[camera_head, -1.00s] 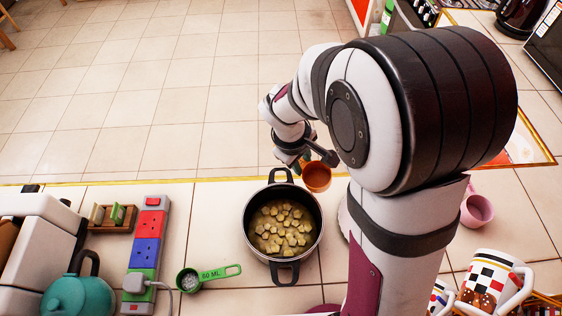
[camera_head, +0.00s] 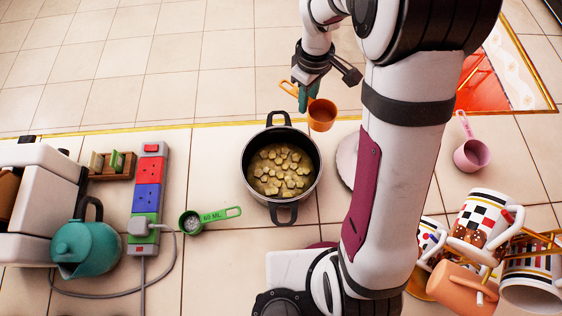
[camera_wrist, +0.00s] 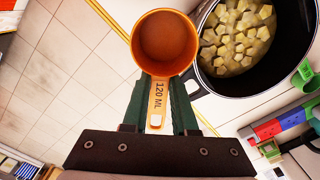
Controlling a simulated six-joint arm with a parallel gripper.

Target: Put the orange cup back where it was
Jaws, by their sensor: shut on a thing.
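The orange measuring cup (camera_head: 322,115) is just behind and to the right of the black pot in the head view. My gripper (camera_head: 306,92) is shut on its handle. In the wrist view the orange cup (camera_wrist: 165,43) faces the camera, and its bowl looks empty. Its handle, marked 120 ML, lies between the fingers of my gripper (camera_wrist: 160,100). Whether the cup touches the counter cannot be told.
The black pot (camera_head: 245,185) with pale chunks in it stands beside the cup. A green measuring cup (camera_head: 192,222) lies left of the pot. A pink cup (camera_head: 471,155) stands at the right with bare tiles around it. Several mugs (camera_head: 480,225) hang at the lower right.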

